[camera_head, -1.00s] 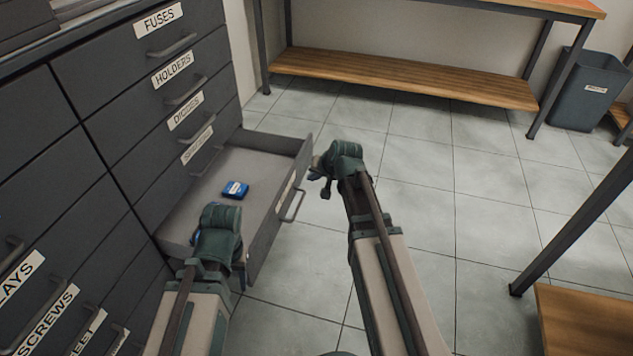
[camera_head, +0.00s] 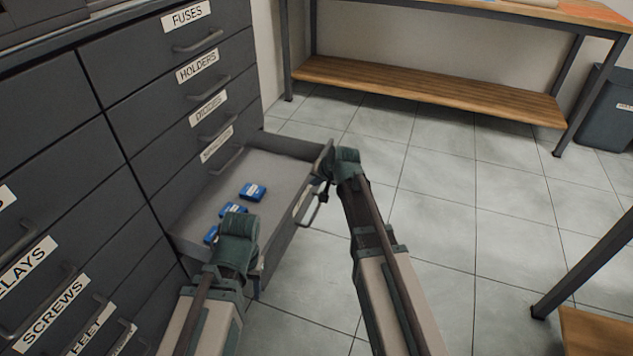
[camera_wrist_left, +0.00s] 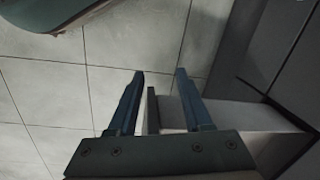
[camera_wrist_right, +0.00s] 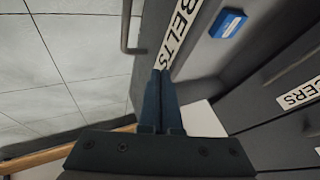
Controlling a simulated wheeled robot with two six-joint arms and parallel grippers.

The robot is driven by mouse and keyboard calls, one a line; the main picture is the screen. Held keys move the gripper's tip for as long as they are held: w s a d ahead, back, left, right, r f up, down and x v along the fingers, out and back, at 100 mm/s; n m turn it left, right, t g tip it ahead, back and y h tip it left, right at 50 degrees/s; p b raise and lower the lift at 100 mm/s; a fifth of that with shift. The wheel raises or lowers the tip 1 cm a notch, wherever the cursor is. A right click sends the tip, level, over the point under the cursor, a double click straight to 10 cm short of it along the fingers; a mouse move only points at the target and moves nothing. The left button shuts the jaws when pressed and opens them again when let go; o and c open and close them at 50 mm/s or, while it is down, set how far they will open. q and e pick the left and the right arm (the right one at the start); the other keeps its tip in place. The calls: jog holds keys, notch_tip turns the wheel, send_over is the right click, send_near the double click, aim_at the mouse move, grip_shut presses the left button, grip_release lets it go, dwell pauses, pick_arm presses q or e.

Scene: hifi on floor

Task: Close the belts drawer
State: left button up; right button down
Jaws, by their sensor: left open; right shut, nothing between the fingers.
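The belts drawer (camera_head: 283,161) is pulled out from the bottom of the grey cabinet, with several small blue boxes (camera_head: 252,191) inside. Its BELTS label and handle (camera_wrist_right: 127,28) show in the right wrist view; the handle (camera_head: 314,206) also shows in the head view. My right gripper (camera_wrist_right: 160,75) is shut and empty, at the far end of the drawer front beside the label. Whether it touches is unclear. My left gripper (camera_wrist_left: 160,75) is open, over the near end of the drawer, with a grey drawer wall (camera_wrist_left: 152,110) showing between its fingers. In the head view its fingers are hidden.
The cabinet (camera_head: 150,100) has other shut drawers above and to the left. A workbench with a wooden lower shelf (camera_head: 430,90) stands at the back, with a dark bin (camera_head: 608,112) to its right. The tiled floor (camera_head: 440,200) right of the drawer is clear.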

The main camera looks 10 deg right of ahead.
jog(key=shift+w+a, duration=0.1)
jog(key=w+a, duration=0.6)
jog(key=a, duration=0.4)
jog(key=w+a, duration=0.7)
jog(key=a, duration=0.3)
jog(key=shift+w, duration=0.25)
